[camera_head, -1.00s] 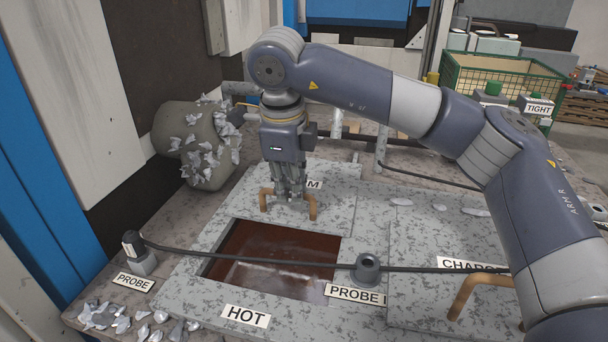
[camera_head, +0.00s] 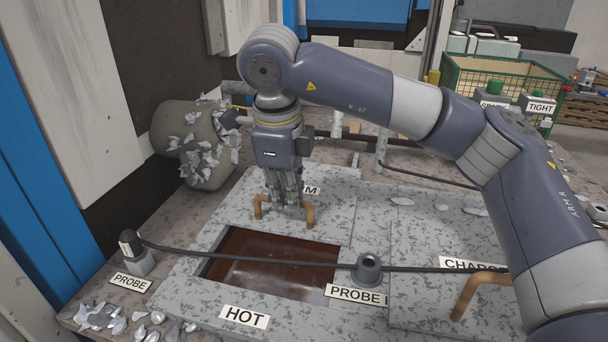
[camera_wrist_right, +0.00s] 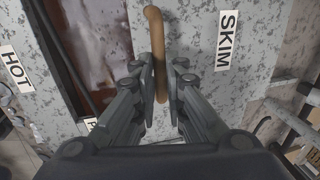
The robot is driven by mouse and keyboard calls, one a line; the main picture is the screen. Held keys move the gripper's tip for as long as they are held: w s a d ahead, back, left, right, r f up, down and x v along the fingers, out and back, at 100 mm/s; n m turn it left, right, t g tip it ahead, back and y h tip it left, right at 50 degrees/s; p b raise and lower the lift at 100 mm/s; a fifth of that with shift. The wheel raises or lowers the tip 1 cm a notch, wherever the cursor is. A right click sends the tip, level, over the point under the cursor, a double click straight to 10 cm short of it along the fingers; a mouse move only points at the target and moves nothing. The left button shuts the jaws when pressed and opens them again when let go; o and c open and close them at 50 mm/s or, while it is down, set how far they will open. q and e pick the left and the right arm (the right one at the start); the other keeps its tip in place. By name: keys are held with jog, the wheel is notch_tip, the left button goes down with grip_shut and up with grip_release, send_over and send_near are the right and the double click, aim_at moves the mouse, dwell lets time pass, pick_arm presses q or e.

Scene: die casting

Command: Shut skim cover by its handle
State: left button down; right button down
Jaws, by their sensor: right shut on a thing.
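The skim cover (camera_head: 340,206) is a grey speckled slab with a copper-brown bar handle (camera_head: 308,216). It lies at the far side of a dark red-brown opening (camera_head: 270,260), which is partly uncovered. My right gripper (camera_head: 287,203) points down over the cover and is shut on the handle. In the right wrist view the handle (camera_wrist_right: 155,45) runs between the two fingers, beside the SKIM label (camera_wrist_right: 227,40). The gripper hides the handle's middle and most of that label in the head view. My left gripper is not in view.
A black probe cable (camera_head: 250,261) crosses above the opening between a post (camera_head: 136,252) and a round fitting (camera_head: 368,269). A second slab with its own handle (camera_head: 478,290) lies at right. Metal scraps lie front left.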

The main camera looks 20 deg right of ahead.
jog(key=shift+s+a+f, duration=0.1)
jog(key=shift+s+a, duration=0.4)
jog(key=shift+s, duration=0.25)
jog(key=shift+b, duration=0.3)
jog(key=shift+s+a+b, duration=0.3)
jog(key=shift+s+a, duration=0.25)
jog(key=shift+s, duration=0.3)
jog(key=shift+s+a+b, duration=0.4)
jog(key=shift+s+a, duration=0.15)
jog(key=shift+s, duration=0.25)
